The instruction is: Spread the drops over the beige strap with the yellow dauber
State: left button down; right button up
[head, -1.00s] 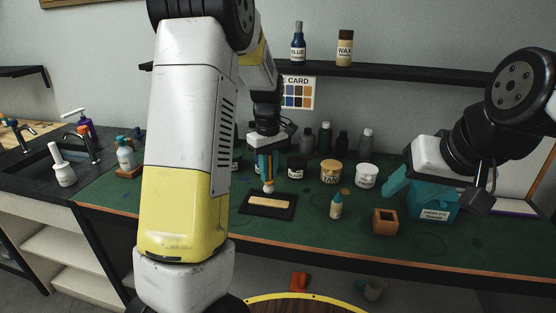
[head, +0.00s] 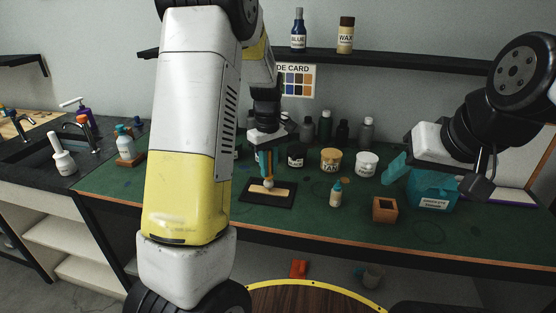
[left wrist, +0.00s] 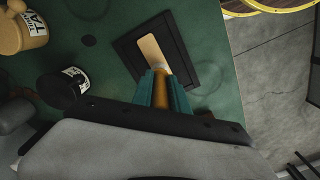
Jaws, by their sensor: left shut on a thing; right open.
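The beige strap (head: 282,192) lies flat on a black mat (head: 252,198) on the green bench. The strap also shows in the left wrist view (left wrist: 150,46), on its dark mat (left wrist: 184,42). My left gripper (head: 267,164) is shut on the yellow dauber (left wrist: 161,92) and holds it upright over the strap. The dauber's pale tip (head: 268,184) is at the strap, and I cannot tell whether it touches. No drops can be made out on the strap. My right gripper (head: 478,186) is open and empty above the right side of the bench.
A small teal-capped bottle (head: 336,196) and an orange-brown box (head: 384,209) stand right of the mat. Jars (head: 331,160) and dark bottles stand behind. A teal bin (head: 433,190) is near my right gripper. Bare bench lies in front of the mat.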

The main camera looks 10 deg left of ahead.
pick_arm(q)
jog(key=shift+f, duration=0.5)
dwell(0.5)
jog(key=shift+r, duration=0.1)
dwell(0.4)
jog(key=shift+r, duration=3.4)
jog(key=shift+a, duration=0.1)
